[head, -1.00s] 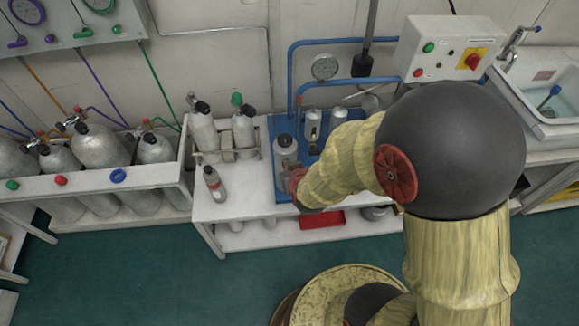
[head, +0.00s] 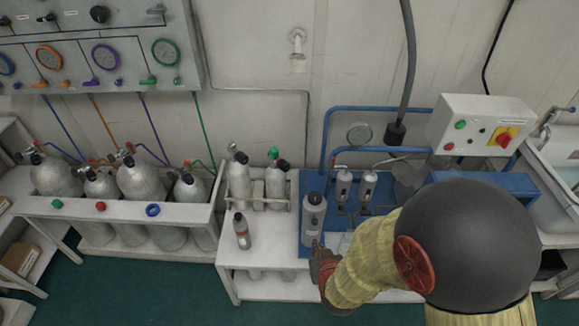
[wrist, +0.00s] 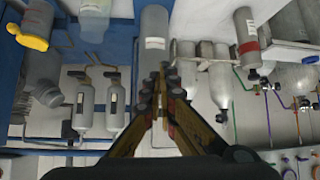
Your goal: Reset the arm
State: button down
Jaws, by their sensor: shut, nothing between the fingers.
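My arm reaches from the lower right of the head view toward the white bench. My gripper (head: 318,262) is low in front of the bench's front edge, near the blue board's lower left corner. In the wrist view my gripper (wrist: 161,75) has its fingertips together and nothing between them. A grey cylinder (head: 313,222) stands upright on the blue board just beyond my gripper. The same cylinder shows in the wrist view (wrist: 154,45) past the fingertips, apart from them as far as I can tell.
A small grey bottle (head: 242,232) stands on the bench (head: 262,258) left of the board. Two cylinders sit in a rack (head: 258,204) behind it. Several large cylinders stand in a rack (head: 110,208) at left. A control box (head: 480,125) and a gauge panel (head: 100,50) are at the back.

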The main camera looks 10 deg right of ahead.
jog(key=s+a+f+g, duration=0.1)
jog(key=s+f+g, duration=0.3)
jog(key=s+f, duration=0.15)
jog(key=s+a+r+g+y, duration=0.1)
jog(key=s+a+r+g, duration=0.15)
jog(key=s+r, duration=0.25)
jog(key=s+d+r+t, duration=0.1)
jog(key=s+d+r, duration=0.1)
jog(key=r, duration=1.3)
jog(key=s+d+r+t, duration=0.1)
jog(key=s+d+r, duration=0.1)
jog(key=r, duration=1.3)
jog(key=shift+d, duration=0.85)
jog(key=c, duration=2.6)
grip_release()
jog(key=shift+r, duration=0.1)
